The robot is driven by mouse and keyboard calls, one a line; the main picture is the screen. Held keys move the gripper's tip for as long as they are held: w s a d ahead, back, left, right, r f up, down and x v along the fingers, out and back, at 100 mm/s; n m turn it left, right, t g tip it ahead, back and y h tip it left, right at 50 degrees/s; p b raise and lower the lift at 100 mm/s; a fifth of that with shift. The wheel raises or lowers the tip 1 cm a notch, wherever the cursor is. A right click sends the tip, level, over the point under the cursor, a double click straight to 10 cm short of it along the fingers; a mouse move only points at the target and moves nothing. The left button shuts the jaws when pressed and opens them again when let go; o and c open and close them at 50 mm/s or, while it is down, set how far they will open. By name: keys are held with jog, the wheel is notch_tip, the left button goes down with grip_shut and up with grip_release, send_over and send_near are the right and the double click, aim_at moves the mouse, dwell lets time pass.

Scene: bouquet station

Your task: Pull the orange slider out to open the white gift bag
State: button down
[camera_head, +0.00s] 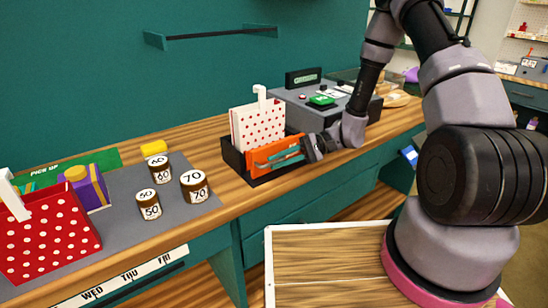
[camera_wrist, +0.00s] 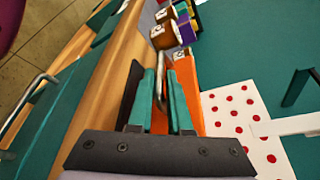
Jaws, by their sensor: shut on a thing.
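The white gift bag with red dots (camera_head: 258,123) stands upright in a black tray (camera_head: 236,160), and a white handle rises from its top. In the wrist view the bag (camera_wrist: 238,112) is at the right. The orange slider (camera_head: 262,146) is a flat panel in front of the bag. It also shows in the wrist view (camera_wrist: 188,75), beside my fingers. My gripper (camera_head: 260,163) reaches in from the right, its teal fingers along the slider's front. In the wrist view my gripper (camera_wrist: 161,75) is shut on a thin grey bar at the slider. The fingers partly hide the slider.
Brown jars labelled 50 (camera_head: 149,205), 60 (camera_head: 160,169) and 70 (camera_head: 194,187) stand on a grey mat (camera_head: 115,226) to the left. A red dotted bag (camera_head: 48,240) is at far left. A grey machine (camera_head: 330,97) stands behind the tray. The wooden counter's front strip is clear.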

jog(key=shift+s+d+f, duration=0.15)
jog(key=shift+s+d, duration=0.45)
jog(key=shift+s, duration=0.2)
jog(key=c, duration=1.2)
grip_release()
jog(key=shift+o, duration=0.2)
jog(key=shift+w+d, duration=0.1)
jog(key=shift+w+d+r, duration=0.15)
jog(key=shift+d+r, duration=0.05)
jog(key=shift+d, duration=0.15)
jog(key=v, duration=0.9)
jog(key=shift+d, duration=0.4)
